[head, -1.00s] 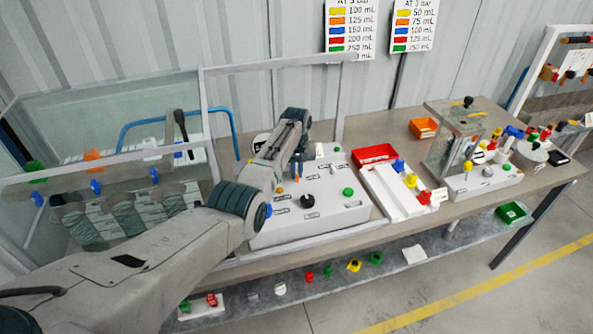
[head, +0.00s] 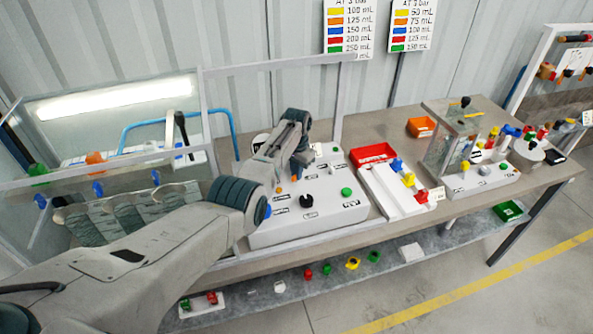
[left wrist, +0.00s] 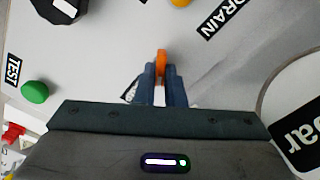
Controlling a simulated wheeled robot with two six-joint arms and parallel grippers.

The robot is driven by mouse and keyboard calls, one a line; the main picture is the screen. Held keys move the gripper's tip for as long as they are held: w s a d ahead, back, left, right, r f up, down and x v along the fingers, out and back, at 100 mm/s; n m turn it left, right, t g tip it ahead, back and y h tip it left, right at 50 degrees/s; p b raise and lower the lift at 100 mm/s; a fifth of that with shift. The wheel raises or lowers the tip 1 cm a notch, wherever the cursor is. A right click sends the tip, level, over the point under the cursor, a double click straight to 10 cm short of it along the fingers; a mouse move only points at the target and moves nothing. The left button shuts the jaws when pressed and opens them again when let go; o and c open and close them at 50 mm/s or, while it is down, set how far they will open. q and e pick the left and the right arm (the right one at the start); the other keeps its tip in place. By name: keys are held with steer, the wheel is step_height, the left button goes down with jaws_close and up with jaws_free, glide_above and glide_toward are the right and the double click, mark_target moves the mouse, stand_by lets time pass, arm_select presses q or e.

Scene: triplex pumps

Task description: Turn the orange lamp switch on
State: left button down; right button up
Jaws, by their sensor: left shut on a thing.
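The orange lamp switch (left wrist: 161,61) stands between the fingertips of my left gripper (left wrist: 160,77) in the left wrist view. The gripper is shut on it, and its blue-grey fingers hide most of the switch. In the head view my left gripper (head: 300,166) is low over the back left of the light grey control panel (head: 325,217). A long white lamp (head: 115,97) glows brightly in the glass-walled cabinet at the left. My right gripper is not in view.
The panel also carries a black knob (head: 306,200) and a green button (head: 346,192). A red tray (head: 372,152) and a white rack (head: 392,192) with coloured parts stand to the right. A metal frame (head: 204,110) stands behind and left of the panel.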

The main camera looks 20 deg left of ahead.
arm_select(q)
steer(key=shift+m, duration=0.5)
steer(key=c, duration=1.5)
jaws_free()
steer(key=shift+r, duration=0.1)
steer(key=shift+r, duration=0.55)
step_height(320, 180, up, 10)
steer(key=b, duration=0.2)
steer(key=shift+f+b, duration=0.15)
steer(key=shift+b, duration=0.2)
